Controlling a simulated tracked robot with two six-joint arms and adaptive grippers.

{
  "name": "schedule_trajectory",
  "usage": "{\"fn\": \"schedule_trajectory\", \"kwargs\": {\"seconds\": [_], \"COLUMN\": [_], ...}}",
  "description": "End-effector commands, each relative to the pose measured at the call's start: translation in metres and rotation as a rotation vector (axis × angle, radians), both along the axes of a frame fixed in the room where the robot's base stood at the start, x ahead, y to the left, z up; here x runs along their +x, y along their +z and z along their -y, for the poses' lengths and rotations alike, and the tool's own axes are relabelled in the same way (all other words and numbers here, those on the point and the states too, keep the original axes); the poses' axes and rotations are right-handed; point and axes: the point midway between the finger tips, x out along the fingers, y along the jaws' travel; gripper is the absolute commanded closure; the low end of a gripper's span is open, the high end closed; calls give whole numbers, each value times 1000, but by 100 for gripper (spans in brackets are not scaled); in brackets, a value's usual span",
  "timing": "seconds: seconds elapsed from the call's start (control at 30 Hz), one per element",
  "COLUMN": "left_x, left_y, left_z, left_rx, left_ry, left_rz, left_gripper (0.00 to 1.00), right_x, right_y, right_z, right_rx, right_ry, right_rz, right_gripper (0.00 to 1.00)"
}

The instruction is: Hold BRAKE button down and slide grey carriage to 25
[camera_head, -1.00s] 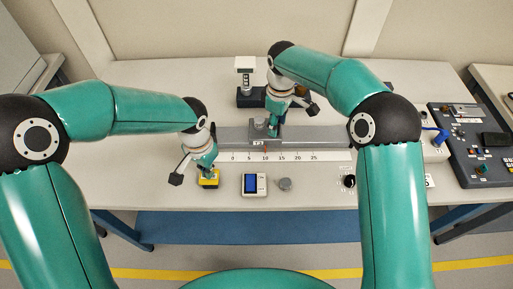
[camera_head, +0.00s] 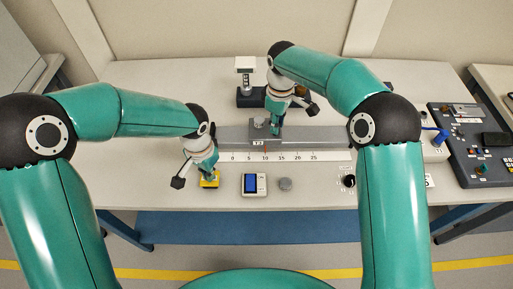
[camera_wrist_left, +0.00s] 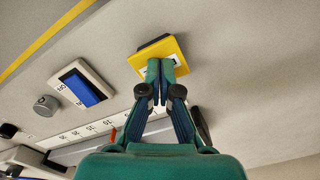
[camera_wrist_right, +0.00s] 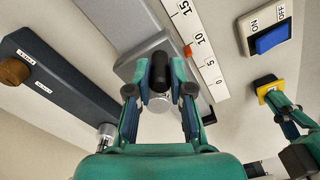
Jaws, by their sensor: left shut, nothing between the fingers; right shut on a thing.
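The yellow-topped BRAKE button box (camera_head: 209,184) sits at the table's front left, and shows in the left wrist view (camera_wrist_left: 172,46). My left gripper (camera_wrist_left: 161,74) is shut and empty, its fingertips down at the yellow top. They hide the button, so I cannot tell how far it is pressed. The grey carriage (camera_head: 260,133) stands on the rail (camera_head: 320,133). Its red pointer (camera_wrist_right: 188,50) is close to the 10 mark of the scale (camera_wrist_right: 206,56). My right gripper (camera_wrist_right: 160,78) is shut on the carriage's dark upright knob (camera_wrist_right: 159,70).
A switch box with a blue rocker (camera_head: 251,184) and a round grey knob (camera_head: 285,184) stand in front of the scale. A dark block (camera_head: 250,99) is behind the rail. A control panel (camera_head: 470,150) is at the right. The rail right of the carriage looks clear.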

Motion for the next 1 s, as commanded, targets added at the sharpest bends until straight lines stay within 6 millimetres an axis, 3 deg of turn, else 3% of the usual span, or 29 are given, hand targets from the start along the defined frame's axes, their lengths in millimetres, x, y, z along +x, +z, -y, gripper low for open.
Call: {"fn": "schedule_trajectory", "kwargs": {"seconds": [0.5, 1.0], "left_x": [-1, -1], "left_y": [-1, -1], "left_z": [0, 0], "left_rx": [1, 1], "left_ry": [0, 0], "left_rz": [-3, -4], "left_gripper": [100, 100], "right_x": [1, 1], "right_y": [0, 0], "right_z": [2, 26], "right_rx": [0, -2], "right_ry": [-1, -2], "right_rz": [2, 3], "right_gripper": [100, 100]}}
